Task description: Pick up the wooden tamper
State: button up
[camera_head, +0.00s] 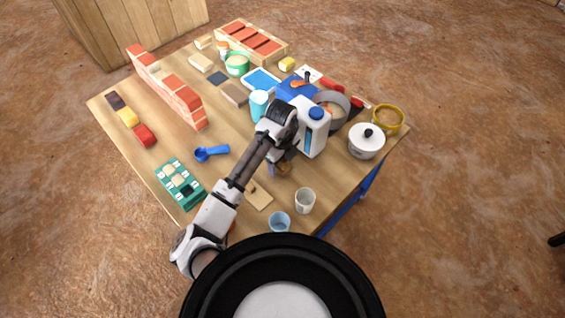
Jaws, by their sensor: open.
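A brown wooden piece (285,168), which looks like the wooden tamper, shows just under the end of my arm. My wrist hides much of it, so its full shape and tilt cannot be made out. My gripper (279,167) is open and close to this piece. Its fingers are small and mostly hidden, and I cannot tell whether they touch it. A flat light wooden board (260,198) with a small knob lies nearer to me.
A white jug with a blue cap (314,135) stands right beside my wrist. A white cup (305,201) and a blue cup (279,222) are near the front edge. A lidded white pot (366,141) is at right. A brick wall (170,88) stands at left. Bare tabletop lies around the blue scoop (212,153).

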jog(key=shift+f, duration=0.35)
jog(key=shift+c, duration=0.4)
jog(key=c, duration=1)
jog(key=shift+o, duration=0.2)
notch_tip(320, 180, up, 20)
